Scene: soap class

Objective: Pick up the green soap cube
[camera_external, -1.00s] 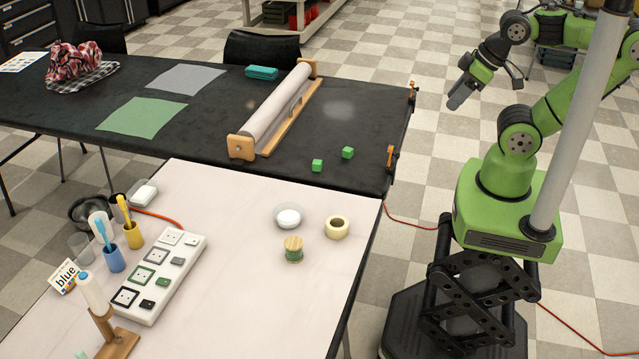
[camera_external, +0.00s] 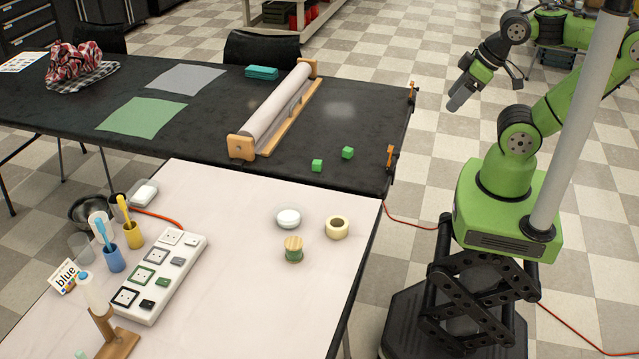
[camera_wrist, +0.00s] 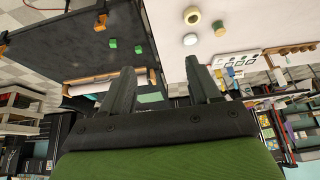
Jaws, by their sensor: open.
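Two green cubes sit close together on the black table, near its right end: one (camera_external: 317,165) nearer the white table, the other (camera_external: 347,152) a little behind and to the right. Both show in the upper left of the wrist view, one (camera_wrist: 112,43) beside the other (camera_wrist: 138,49). My gripper (camera_external: 458,97) is raised over the floor, to the right of the black table and well apart from the cubes. In the wrist view its two fingers (camera_wrist: 158,67) are spread, with nothing held between them.
Orange clamps (camera_external: 390,157) grip the black table's right edge. A paper roll on a wooden stand (camera_external: 275,115) lies left of the cubes. The white table (camera_external: 230,300) holds a tape roll (camera_external: 337,227), a white soap dish (camera_external: 288,217) and a green wooden-topped jar (camera_external: 294,250).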

